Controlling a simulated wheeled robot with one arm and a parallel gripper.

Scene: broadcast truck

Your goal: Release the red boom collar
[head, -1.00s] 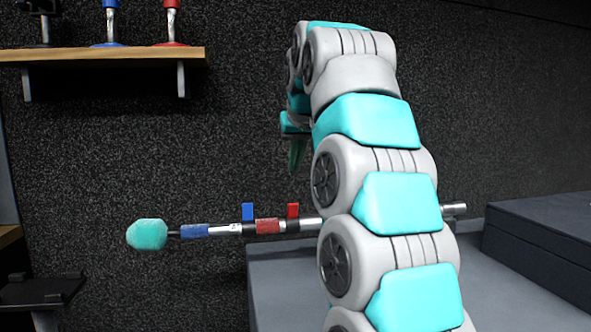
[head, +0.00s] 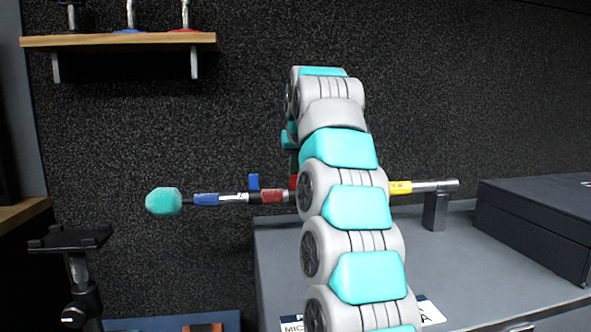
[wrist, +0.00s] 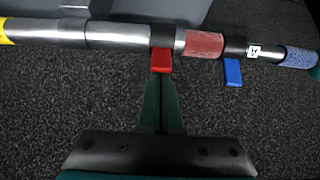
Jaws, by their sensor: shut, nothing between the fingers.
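The boom pole (head: 425,186) runs level across the head view, with a teal microphone cover (head: 163,201) at its left end. The red boom collar's lever (wrist: 161,60) hangs from a black clamp (wrist: 163,37) on the pole in the wrist view; a red band (wrist: 204,44) is beside it. In the head view the red lever (head: 293,182) is partly hidden by my arm. My gripper (wrist: 160,80) is shut and empty, its green fingertips right at the red lever's free end. I cannot tell if they touch. The blue lever (wrist: 232,72) is further right.
A grey counter (head: 450,265) carries a pole support (head: 435,212) and a dark case (head: 540,220). A wooden shelf (head: 120,40) is on the wall at upper left. A black stand (head: 70,240) is at lower left. A yellow band (head: 400,187) marks the pole.

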